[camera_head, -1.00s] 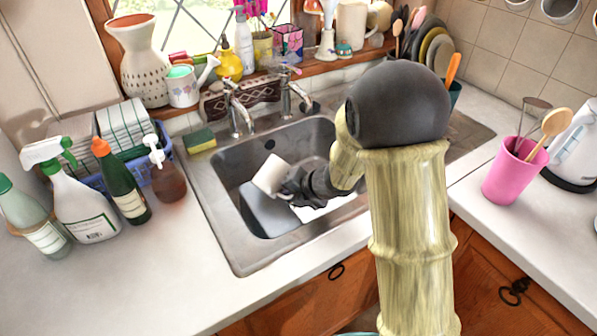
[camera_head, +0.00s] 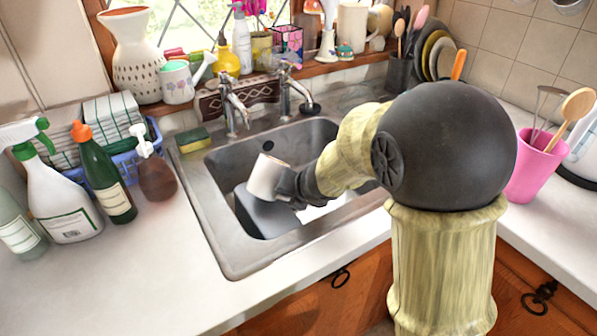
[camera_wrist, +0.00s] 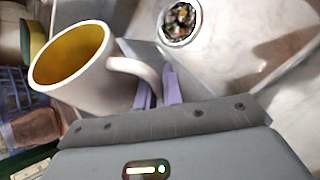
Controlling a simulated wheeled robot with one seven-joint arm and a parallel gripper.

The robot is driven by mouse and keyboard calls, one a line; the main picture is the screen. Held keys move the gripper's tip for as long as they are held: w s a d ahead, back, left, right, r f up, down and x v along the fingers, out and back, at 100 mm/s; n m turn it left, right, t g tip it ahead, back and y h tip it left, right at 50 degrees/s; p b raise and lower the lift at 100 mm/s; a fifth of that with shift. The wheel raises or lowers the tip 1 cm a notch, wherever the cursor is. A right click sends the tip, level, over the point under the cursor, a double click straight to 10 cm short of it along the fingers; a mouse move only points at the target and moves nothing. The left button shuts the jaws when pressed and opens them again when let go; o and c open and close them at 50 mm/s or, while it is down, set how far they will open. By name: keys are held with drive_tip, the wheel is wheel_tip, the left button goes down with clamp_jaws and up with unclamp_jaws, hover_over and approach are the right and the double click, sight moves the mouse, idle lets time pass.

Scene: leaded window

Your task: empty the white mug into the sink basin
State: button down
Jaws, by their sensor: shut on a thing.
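The white mug (camera_head: 266,178) is over the sink basin (camera_head: 310,145) in the head view, leaning somewhat with its rim upward. In the wrist view the mug (camera_wrist: 95,85) shows a yellow-brown inside; I cannot tell whether that is liquid. My gripper (camera_head: 290,187) is to the right of the mug. In the wrist view its pale purple fingers (camera_wrist: 158,88) are shut on the mug's handle. The basin's round drain (camera_wrist: 181,22), with dark bits in it, shows beyond the mug. My arm hides part of the basin's right side.
A grey slab-like shape (camera_head: 268,218) lies under the mug in the basin. Two taps (camera_head: 232,105) stand behind the basin. A sponge (camera_head: 192,140) rests on the left rim. Bottles (camera_head: 105,180) crowd the left counter, and a pink cup (camera_head: 535,168) stands at right.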

sight(275, 181)
drive_tip(key=shift+s+a+f+t+h+b, duration=0.1)
drive_tip(key=shift+f+t+h+b, duration=0.3)
drive_tip(key=shift+b, duration=1.05)
drive_tip(key=r+n+t+h+b, duration=0.1)
drive_tip(key=t+b, duration=0.1)
drive_tip(key=b, duration=0.3)
drive_tip(key=shift+s+r, duration=0.1)
drive_tip(key=shift+r, duration=0.2)
drive_tip(key=b, duration=0.2)
drive_tip(key=t+h+b, duration=0.1)
drive_tip(key=shift+r+n+b, duration=0.25)
drive_tip(key=shift+n+b, duration=0.05)
drive_tip(key=shift+b, duration=0.1)
drive_tip(key=r+t+b, duration=0.1)
drive_tip(key=r+h+b, duration=0.1)
drive_tip(key=shift+s+t+b, duration=0.2)
drive_tip(key=shift+t+b, duration=0.2)
drive_tip(key=shift+s+r+n+t+b, duration=0.1)
drive_tip(key=shift+r+n+t+b, duration=0.3)
drive_tip(key=shift+r, duration=0.3)
